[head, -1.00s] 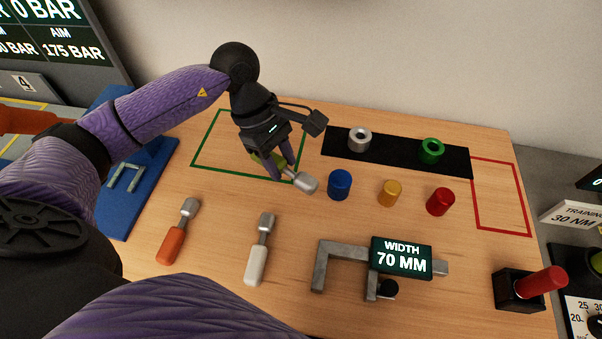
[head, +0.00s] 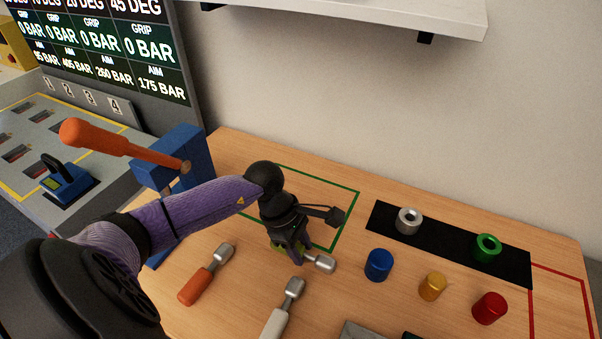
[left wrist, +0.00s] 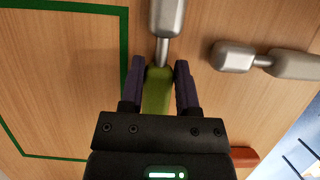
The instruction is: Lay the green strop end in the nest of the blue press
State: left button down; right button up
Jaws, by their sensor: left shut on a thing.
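The green strop end (left wrist: 157,92) has a green sleeve and a grey metal tip. My left gripper (left wrist: 160,68) is shut across its green sleeve, one finger on each side. In the head view the metal tip (head: 321,263) points right out of my left gripper (head: 290,250), by the near right corner of the green outline; I cannot tell if it touches the bench. The blue press (head: 182,150), with its long orange lever (head: 110,140), stands at the bench's left end. My left arm covers its lower part, and its nest is not visible. My right gripper is not in view.
An orange strop end (head: 205,275) and a white one (head: 283,308) lie nearer on the bench. Blue (head: 379,265), gold (head: 432,286) and red (head: 489,308) cylinders stand to the right. The green outline (head: 340,215) looks empty inside. A grey panel stands at left.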

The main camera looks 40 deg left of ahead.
pick_arm(q)
jog(key=shift+f, duration=0.15)
jog(key=shift+c, duration=1.6)
grip_release()
